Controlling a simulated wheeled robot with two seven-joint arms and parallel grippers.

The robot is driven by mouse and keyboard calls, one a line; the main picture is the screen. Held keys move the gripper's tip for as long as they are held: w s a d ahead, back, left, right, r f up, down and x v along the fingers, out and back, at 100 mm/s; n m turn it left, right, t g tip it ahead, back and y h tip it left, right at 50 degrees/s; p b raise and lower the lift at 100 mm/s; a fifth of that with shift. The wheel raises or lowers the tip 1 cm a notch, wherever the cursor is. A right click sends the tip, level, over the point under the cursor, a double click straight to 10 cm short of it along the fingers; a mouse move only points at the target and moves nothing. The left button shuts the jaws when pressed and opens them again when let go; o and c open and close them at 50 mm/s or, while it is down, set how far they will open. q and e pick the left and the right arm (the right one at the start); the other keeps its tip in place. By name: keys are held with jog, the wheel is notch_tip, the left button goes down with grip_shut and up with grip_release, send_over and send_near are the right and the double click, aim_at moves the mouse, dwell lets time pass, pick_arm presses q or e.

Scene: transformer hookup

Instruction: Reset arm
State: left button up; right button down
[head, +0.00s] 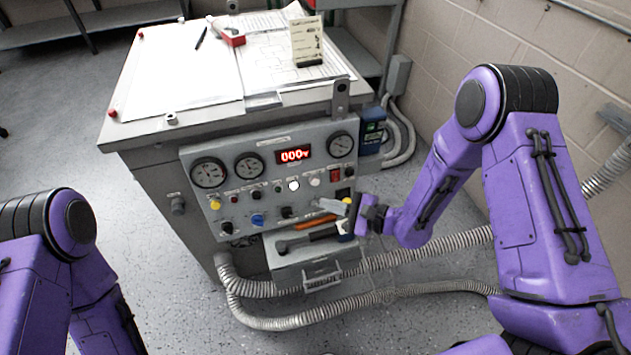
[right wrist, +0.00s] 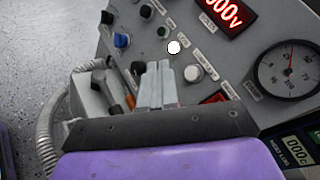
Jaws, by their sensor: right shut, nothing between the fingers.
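My right arm reaches in from the right, and my right gripper (head: 328,205) is in front of the lower right part of the grey control panel (head: 270,170). In the right wrist view the right gripper (right wrist: 160,68) has its two fingers together with nothing between them, close to the panel's knobs and buttons. I cannot tell whether the fingertips touch the panel. My left arm shows at the lower left of the head view, but its gripper is out of view.
The panel has round dials (head: 209,173) and a red display (head: 294,155) reading 000v. A tray with tools (head: 310,255) juts out below it. Ribbed conduits (head: 380,297) cross the floor. Papers (head: 185,70) lie on the cabinet top. A brick wall (head: 480,40) stands at the right.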

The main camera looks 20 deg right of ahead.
dwell(0.5)
jog(key=s+d+f+n+g+h+p, duration=0.1)
jog(key=s+d+f+n+h+p, duration=0.1)
jog(key=s+d+f+n+h, duration=0.25)
jog(key=s+d+f+n+g+h+p, duration=0.1)
jog(key=s+d+f+h+p, duration=0.2)
jog(key=s+f+h, duration=0.4)
jog(key=s+d+n+g+h, duration=0.2)
jog(key=s+d, duration=0.1)
jog(key=s, duration=0.5)
jog(key=s+d+n+g+h+p, duration=0.1)
jog(key=s+d+n+g+h, duration=0.1)
jog(key=s, duration=0.6)
jog(key=shift+d+r+n+g, duration=0.35)
jog(key=shift+d+n+g, duration=0.25)
jog(key=shift+d+n, duration=0.3)
jog(key=shift+w, duration=0.1)
